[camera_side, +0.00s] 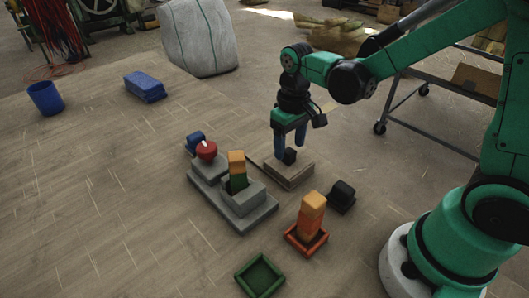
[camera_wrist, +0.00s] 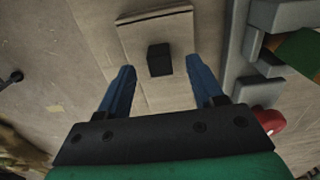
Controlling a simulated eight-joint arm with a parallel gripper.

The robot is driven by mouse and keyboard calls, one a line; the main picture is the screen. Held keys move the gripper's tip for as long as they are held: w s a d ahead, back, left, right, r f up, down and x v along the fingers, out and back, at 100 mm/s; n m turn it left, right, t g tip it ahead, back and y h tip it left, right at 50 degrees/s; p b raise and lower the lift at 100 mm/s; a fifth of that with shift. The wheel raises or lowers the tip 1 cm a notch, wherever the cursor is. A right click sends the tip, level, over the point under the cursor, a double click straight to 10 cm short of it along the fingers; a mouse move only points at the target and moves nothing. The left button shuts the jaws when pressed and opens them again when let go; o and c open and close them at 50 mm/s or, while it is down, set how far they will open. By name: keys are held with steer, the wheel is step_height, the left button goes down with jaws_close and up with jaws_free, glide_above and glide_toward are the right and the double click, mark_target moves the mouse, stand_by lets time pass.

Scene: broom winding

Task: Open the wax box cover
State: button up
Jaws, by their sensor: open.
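The wax box is a low tan-brown box (camera_side: 288,175) on the floor, and its flat cover (camera_wrist: 180,24) has a small black block-shaped handle (camera_wrist: 159,60). The handle also shows in the side view (camera_side: 289,157). My gripper (camera_side: 292,150) points down over the cover with its blue fingers spread. In the wrist view, my gripper (camera_wrist: 160,68) has one finger on each side of the handle, with a gap on both sides. It holds nothing. The cover looks seated flat on the box. I cannot tell the exact fingertip height above the cover.
A grey fixture (camera_side: 258,217) with a red knob (camera_side: 206,150) and an orange-green block (camera_side: 237,170) stands close left of the box. A black block (camera_side: 342,192), an orange block in a tray (camera_side: 311,212) and a green tray (camera_side: 261,276) are nearer the camera.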

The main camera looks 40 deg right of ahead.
mark_target(288, 160)
steer(key=shift+f, duration=1.2)
jaws_close()
stand_by(0.6)
